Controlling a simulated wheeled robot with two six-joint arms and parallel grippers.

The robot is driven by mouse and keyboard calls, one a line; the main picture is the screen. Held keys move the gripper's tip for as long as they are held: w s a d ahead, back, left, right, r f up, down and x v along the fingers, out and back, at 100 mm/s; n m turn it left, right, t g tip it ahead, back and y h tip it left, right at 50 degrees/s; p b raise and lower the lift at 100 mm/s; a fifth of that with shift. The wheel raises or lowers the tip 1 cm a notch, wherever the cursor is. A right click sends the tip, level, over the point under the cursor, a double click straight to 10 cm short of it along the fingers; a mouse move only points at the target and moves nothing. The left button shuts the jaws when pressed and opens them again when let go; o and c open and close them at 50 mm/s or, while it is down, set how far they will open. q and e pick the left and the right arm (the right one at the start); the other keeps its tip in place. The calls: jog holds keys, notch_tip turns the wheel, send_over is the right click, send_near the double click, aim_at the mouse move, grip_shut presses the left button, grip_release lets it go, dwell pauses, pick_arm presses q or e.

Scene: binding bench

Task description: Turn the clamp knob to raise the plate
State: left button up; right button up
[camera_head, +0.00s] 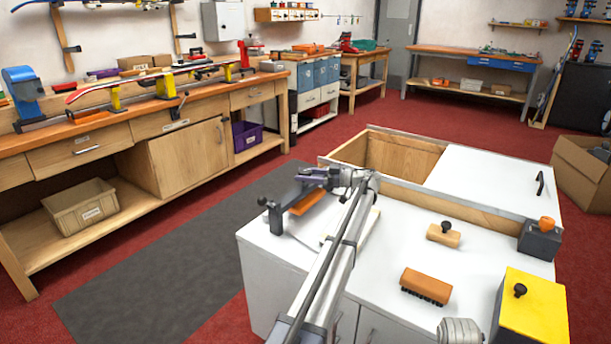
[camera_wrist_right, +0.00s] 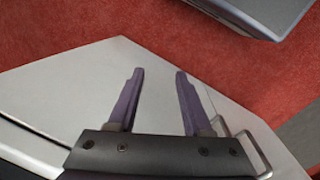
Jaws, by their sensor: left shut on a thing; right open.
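A dark clamp (camera_head: 274,216) stands at the left edge of the white bench top (camera_head: 390,270). A small dark knob-like end shows on its left side. An orange plate (camera_head: 308,201) lies just right of the clamp, beneath my left gripper. My left gripper (camera_head: 309,176) reaches in over the clamp, its purple fingers pointing left. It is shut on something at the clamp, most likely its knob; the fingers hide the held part. My right gripper (camera_wrist_right: 158,74) is open and empty in the right wrist view, its purple fingers apart above a white surface and red floor.
An orange brush (camera_head: 425,287), a wooden block with a black knob (camera_head: 443,236), a grey box with an orange top (camera_head: 540,241) and a yellow box (camera_head: 537,308) stand on the right. Behind is an open wooden compartment (camera_head: 350,151). A metal handle (camera_wrist_right: 248,150) shows near my right gripper.

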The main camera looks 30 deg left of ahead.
pick_arm(q)
jog(key=o, duration=1)
jog(key=shift+s+a+f, duration=0.1)
jog(key=shift+s+f, duration=0.1)
jog(key=shift+c, duration=0.2)
jog(key=shift+o, duration=0.7)
jog(key=shift+f, duration=0.1)
jog(key=shift+o, duration=1.3)
jog(key=shift+w, duration=0.1)
jog(key=v, duration=0.7)
jog(key=shift+w+d, duration=0.15)
jog(key=shift+d, duration=0.2)
